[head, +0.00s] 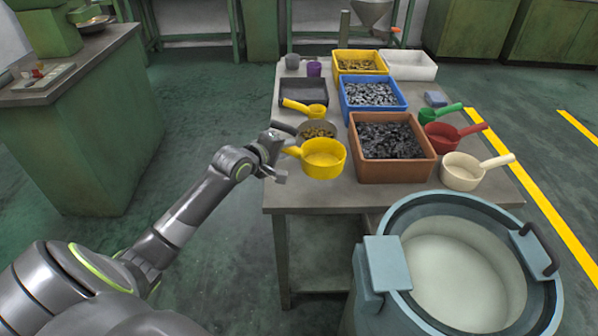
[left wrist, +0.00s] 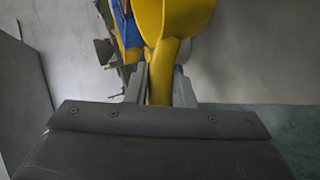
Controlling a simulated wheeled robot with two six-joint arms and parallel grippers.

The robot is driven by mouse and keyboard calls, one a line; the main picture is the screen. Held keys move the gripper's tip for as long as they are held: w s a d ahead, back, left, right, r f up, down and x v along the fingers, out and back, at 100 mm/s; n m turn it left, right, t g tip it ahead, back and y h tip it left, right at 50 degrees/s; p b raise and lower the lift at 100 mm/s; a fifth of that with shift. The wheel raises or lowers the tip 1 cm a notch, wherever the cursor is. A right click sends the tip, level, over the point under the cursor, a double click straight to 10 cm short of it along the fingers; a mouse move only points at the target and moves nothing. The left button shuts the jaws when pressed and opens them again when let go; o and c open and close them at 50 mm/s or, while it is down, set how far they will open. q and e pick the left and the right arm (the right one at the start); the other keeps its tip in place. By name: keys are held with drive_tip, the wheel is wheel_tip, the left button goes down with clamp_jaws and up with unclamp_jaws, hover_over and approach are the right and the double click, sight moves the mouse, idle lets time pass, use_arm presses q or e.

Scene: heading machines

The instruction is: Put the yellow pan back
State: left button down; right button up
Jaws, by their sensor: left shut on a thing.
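The larger yellow pan (head: 323,158) is at the front left of the worktable (head: 310,195), beside the brown crate, with its open bowl facing up. Its handle points left. My left gripper (head: 279,160) comes in from the left and is shut on that handle. In the left wrist view the yellow handle (left wrist: 162,70) runs between the two fingers (left wrist: 159,88), and part of the bowl (left wrist: 178,14) shows above. I cannot tell whether the pan touches the tabletop. A smaller yellow scoop (head: 306,109) lies farther back. My right gripper is not in view.
A brown crate (head: 405,176) of dark parts stands right of the pan, and a grey pan (head: 328,125) is close behind it. Blue (head: 374,107) and yellow (head: 361,72) crates stand farther back. Cream (head: 462,178), red and green pans line the right. A large drum (head: 385,265) stands in front.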

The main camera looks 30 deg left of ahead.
use_arm(q)
drive_tip(key=shift+f, duration=0.85)
wheel_tip(320, 180, down, 3)
drive_tip(key=shift+f+b, duration=0.1)
drive_tip(key=shift+b, duration=0.2)
drive_tip(key=shift+f, duration=0.2)
drive_tip(key=shift+f, duration=0.15)
drive_tip(key=c, duration=1.3)
unclamp_jaws()
drive_tip(key=shift+o, duration=0.2)
